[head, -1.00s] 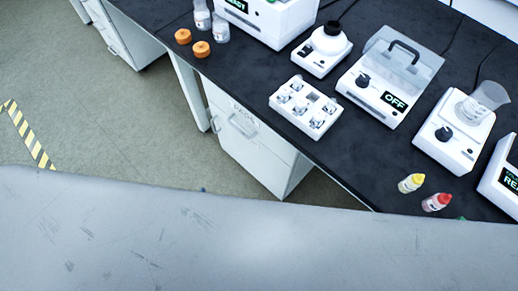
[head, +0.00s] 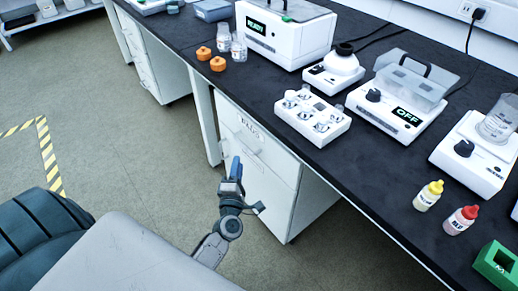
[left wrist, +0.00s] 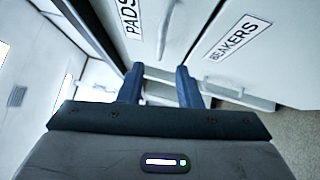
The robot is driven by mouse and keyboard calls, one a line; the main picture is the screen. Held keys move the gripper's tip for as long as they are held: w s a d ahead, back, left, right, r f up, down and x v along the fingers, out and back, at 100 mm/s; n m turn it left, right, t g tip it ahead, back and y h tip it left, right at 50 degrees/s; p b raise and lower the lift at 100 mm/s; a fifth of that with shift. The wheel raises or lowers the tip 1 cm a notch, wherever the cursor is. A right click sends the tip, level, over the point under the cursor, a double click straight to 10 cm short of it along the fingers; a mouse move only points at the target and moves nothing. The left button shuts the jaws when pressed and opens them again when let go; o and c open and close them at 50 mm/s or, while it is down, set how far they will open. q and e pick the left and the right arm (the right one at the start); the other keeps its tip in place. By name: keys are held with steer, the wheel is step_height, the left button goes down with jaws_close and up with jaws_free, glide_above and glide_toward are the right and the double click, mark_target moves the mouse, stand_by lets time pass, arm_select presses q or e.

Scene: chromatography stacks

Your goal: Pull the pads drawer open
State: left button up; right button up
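The pads drawer (head: 270,152) is the upper front of the white cabinet under the black bench. Its front looks flush, so it appears shut. Its PADS label (left wrist: 131,18) and pale bar handle (left wrist: 165,28) show at the top of the left wrist view. My left gripper (head: 236,168) is in front of the cabinet, close to the handle and a little below it in the head view. In the left wrist view my left gripper (left wrist: 160,80) has its blue fingers apart with nothing held between them. My right gripper is not in view.
Open floor (head: 130,165) lies to the left of the cabinet.

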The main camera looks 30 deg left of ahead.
mark_target(241, 144)
arm_select(q)
steer(key=x, duration=0.9)
jaws_close()
